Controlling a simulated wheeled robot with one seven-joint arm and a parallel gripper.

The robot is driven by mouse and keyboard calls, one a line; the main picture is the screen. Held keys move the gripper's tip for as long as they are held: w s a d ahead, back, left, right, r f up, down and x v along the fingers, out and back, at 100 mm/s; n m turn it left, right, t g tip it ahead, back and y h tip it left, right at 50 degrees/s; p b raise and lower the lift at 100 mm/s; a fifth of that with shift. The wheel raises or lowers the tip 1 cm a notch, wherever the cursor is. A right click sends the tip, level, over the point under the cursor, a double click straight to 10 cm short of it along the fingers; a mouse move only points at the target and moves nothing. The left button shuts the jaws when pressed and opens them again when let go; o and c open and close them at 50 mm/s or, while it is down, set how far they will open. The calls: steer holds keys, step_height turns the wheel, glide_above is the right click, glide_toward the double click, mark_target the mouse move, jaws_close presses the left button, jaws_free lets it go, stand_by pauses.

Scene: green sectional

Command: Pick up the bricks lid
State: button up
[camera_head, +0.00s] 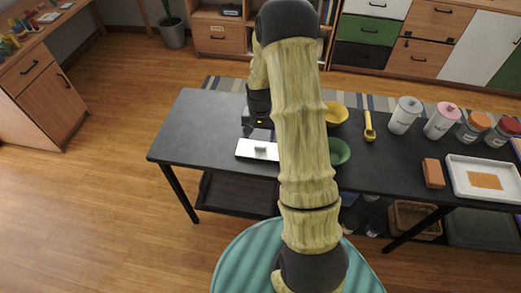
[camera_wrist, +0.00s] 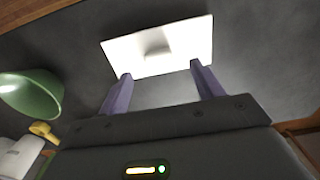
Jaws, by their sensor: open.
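The bricks lid looks to be the flat white rectangular plate (camera_head: 249,155) with a small raised white handle in its middle. It lies on the dark table, left of my arm. In the wrist view the lid (camera_wrist: 185,38) fills the upper middle, its handle (camera_wrist: 157,47) lying between the lines of my two fingers. My gripper (camera_wrist: 160,72) is open and empty, with its fingertips by the lid's near edge in that view. I cannot tell whether they touch it. In the head view my gripper (camera_head: 258,128) is above the lid's back edge, partly hidden by my arm.
A green bowl (camera_head: 340,151), a yellow bowl (camera_head: 335,113) and a yellow scoop (camera_head: 369,127) stand right of my arm. Farther right are canisters (camera_head: 405,115), an orange-brown brick (camera_head: 433,173) and a white tray (camera_head: 460,189). The table's left end (camera_head: 190,125) is clear.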

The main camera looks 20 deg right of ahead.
mark_target(260, 146)
step_height(260, 146, down, 5)
steer(key=shift+f+p, duration=0.1)
steer(key=shift+p, duration=0.3)
steer(key=shift+s, duration=0.1)
stand_by(0.4)
steer(key=c, duration=1.1)
